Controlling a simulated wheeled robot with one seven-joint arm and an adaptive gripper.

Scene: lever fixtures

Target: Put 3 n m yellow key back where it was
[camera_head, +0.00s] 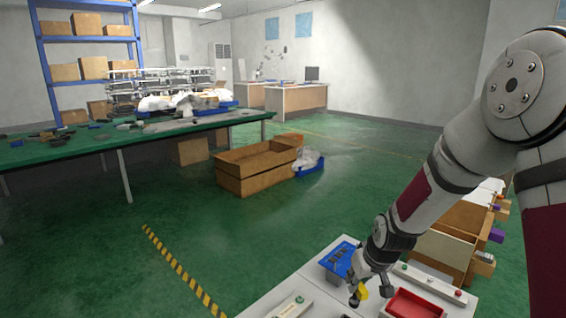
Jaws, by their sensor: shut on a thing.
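My gripper (358,285) is at the lower centre right of the head view, over the white table (300,283). It points down and is shut on a small yellow thing (361,293), which I take to be the yellow key. The fingers hide part of it, and any marking on it is too small to read. A blue holder (340,257) with dark items on it lies on the table just behind and left of my gripper. I cannot tell whether the yellow key touches the table or is above it.
A red tray (416,300) stands right of my gripper. A pale fixture (291,307) with a green button is at front left. Another pale strip (428,279) has green and red buttons. Brown boxes (449,250) stand beyond. Green floor is open to the left.

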